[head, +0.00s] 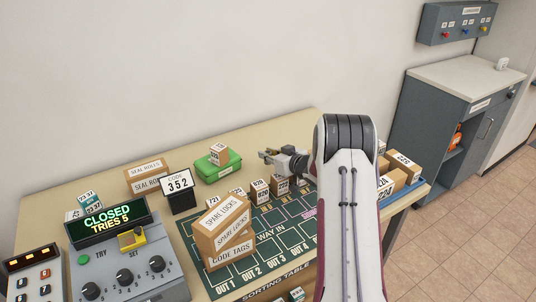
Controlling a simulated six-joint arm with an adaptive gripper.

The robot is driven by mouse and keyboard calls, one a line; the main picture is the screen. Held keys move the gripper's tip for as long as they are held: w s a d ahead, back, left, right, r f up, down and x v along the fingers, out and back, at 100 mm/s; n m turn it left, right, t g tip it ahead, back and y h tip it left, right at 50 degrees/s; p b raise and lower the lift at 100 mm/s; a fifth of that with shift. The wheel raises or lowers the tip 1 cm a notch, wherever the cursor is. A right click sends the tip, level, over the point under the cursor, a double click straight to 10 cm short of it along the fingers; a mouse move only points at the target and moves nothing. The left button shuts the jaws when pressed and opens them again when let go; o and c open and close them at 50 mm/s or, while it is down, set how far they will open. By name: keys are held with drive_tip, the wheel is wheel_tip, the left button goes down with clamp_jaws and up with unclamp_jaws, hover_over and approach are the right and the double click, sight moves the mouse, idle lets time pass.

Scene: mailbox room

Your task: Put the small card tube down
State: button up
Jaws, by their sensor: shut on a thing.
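My gripper (269,156) is near the middle of the head view, above the back part of the sorting table (290,127). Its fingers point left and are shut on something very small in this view. I take it to be the small card tube, but I cannot make out its outline or colour. The gripper is to the right of the green box (217,168) and above a row of labelled parcels (258,188). It looks raised off the table, though the exact gap cannot be told. My arm hides part of the table's right side.
A green mat (275,243) with marked lanes covers the table's middle. Spare-locks boxes (222,222), a code stand reading 352 (179,190) and a seal-rolls box (146,176) stand left. A control console (118,265) is front left. Parcels (393,178) crowd the right end.

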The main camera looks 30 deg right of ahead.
drive_tip(key=shift+f, duration=0.6)
idle(0.3)
drive_tip(key=o, duration=0.7)
drive_tip(key=shift+o, duration=0.2)
drive_tip(key=shift+r, duration=0.1)
drive_tip(key=shift+r, duration=0.4)
drive_tip(key=shift+s+r, duration=0.15)
drive_tip(key=shift+r, duration=0.05)
drive_tip(key=v, duration=1.1)
drive_tip(key=shift+s, duration=0.3)
drive_tip(key=shift+r, duration=0.1)
drive_tip(key=shift+r, duration=0.1)
